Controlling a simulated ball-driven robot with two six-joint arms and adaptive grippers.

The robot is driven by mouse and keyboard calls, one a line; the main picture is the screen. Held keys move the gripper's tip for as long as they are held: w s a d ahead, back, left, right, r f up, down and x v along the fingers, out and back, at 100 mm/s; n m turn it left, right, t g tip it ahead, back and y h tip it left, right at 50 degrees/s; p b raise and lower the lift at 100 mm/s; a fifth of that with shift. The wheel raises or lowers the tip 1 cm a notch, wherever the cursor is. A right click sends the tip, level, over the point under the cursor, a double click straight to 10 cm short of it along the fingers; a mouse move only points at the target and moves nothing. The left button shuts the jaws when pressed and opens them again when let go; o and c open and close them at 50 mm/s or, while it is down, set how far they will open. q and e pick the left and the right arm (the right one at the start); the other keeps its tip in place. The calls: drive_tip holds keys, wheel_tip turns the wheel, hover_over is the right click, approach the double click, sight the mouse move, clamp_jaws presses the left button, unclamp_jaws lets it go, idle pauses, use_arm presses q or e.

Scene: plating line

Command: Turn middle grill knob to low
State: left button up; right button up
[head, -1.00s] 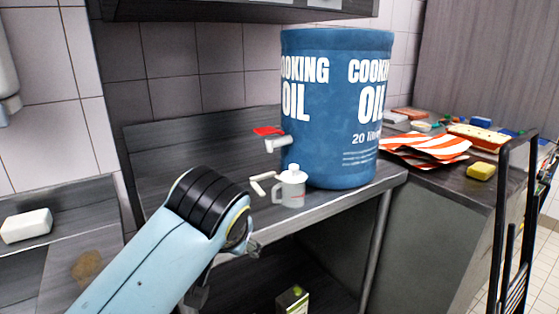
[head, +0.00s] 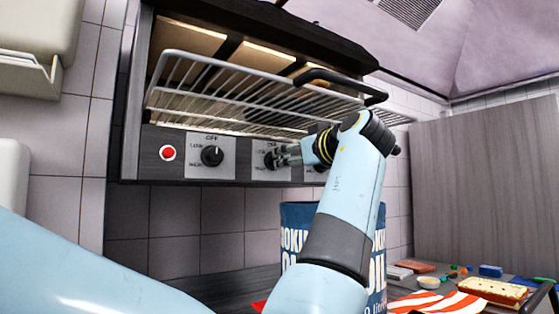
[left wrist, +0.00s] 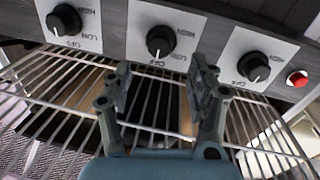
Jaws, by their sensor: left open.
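The middle grill knob (left wrist: 160,40) is black on a white plate marked OFF, LOW and HIGH. In the left wrist view, its pale mark points toward OFF. My left gripper (left wrist: 158,88) is open there, its two fingers apart and empty, a little short of the knob. In the head view, my left gripper (head: 287,155) is raised to the grill front and partly covers the middle knob (head: 270,158). I cannot tell there whether it touches. My right gripper is not in view.
The grill's wire rack (head: 235,92) and its dark handle (head: 340,82) jut out above the knobs. Another knob (head: 212,156) and a red button (head: 167,153) sit left of the middle one. A blue oil drum (head: 295,215) stands below, partly behind my arm.

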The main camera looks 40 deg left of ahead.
sight(278, 159)
use_arm(q)
drive_tip(key=p+x, duration=0.1)
drive_tip(key=x, duration=0.5)
drive_tip(key=shift+a+r+p, duration=0.1)
drive_tip(key=shift+a+p, duration=0.2)
drive_tip(key=shift+p, duration=0.1)
drive_tip(key=shift+w+a, duration=0.45)
drive_tip(key=shift+a, duration=0.15)
drive_tip(key=shift+s+d, duration=0.1)
drive_tip(key=c, duration=1.1)
